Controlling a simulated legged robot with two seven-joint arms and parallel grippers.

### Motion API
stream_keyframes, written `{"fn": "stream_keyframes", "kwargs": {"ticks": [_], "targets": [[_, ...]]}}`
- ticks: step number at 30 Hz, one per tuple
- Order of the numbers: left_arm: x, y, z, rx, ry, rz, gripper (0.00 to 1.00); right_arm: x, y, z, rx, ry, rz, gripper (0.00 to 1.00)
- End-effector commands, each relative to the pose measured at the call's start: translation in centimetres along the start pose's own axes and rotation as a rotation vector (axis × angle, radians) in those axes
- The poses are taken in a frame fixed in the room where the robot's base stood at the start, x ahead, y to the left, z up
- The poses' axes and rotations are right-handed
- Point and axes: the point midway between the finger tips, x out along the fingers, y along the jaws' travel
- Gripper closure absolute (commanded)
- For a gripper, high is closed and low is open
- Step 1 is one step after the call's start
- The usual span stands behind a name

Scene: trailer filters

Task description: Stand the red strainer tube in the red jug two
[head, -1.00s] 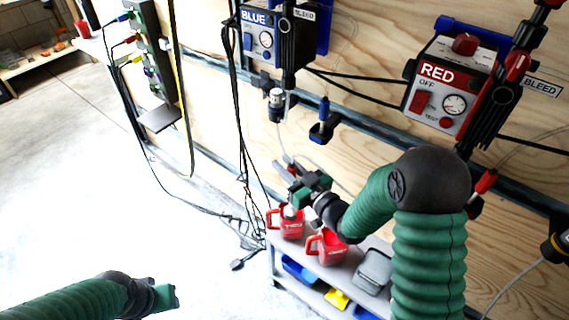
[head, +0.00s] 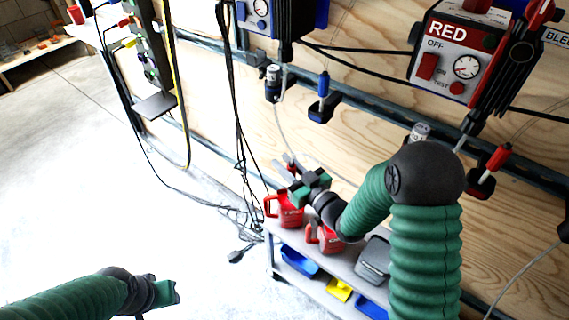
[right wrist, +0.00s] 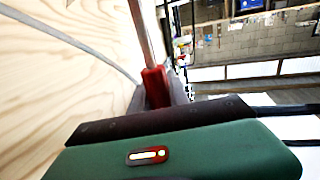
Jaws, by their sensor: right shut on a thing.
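My right gripper (head: 297,182) is shut on the red strainer tube and holds it above the shelf cart. The tube's red part shows at the jaws in the right wrist view (right wrist: 155,86), with a thin grey-brown length running up from it. Two red jugs stand side by side on the cart: one (head: 291,216) just below my right gripper, the other (head: 331,243) nearer, partly hidden by my right arm. I cannot read which is jug two. My left gripper (head: 170,292) hangs low over the floor, apart from everything; its jaws are unclear.
The cart (head: 345,262) also carries a grey container (head: 374,262), with blue (head: 299,261) and yellow (head: 339,289) bins below. Black cables hang left of it. The wooden wall holds the RED box (head: 455,62). Floor at left is clear.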

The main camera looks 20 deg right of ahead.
Motion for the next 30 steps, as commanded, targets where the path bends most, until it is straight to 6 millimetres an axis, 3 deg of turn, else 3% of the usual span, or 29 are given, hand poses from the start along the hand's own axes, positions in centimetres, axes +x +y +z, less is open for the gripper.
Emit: {"fn": "stream_keyframes", "kwargs": {"ticks": [21,22,27,30], "targets": [[0.76,0.0,0.18,0.0,0.0,0.0,0.64,0.02,0.0,0.91,0.0,0.001,0.0,1.0],[0.68,0.0,0.16,0.0,0.0,0.0,0.64,0.02,0.0,0.82,0.0,0.001,0.0,0.75],[0.67,0.0,0.16,0.0,0.0,0.0,0.64,0.02,0.0,0.83,0.0,0.0,0.0,0.53],[0.67,0.0,0.16,0.0,0.0,0.0,0.64,0.02,-0.01,0.84,0.0,0.0,0.0,0.53]]}}
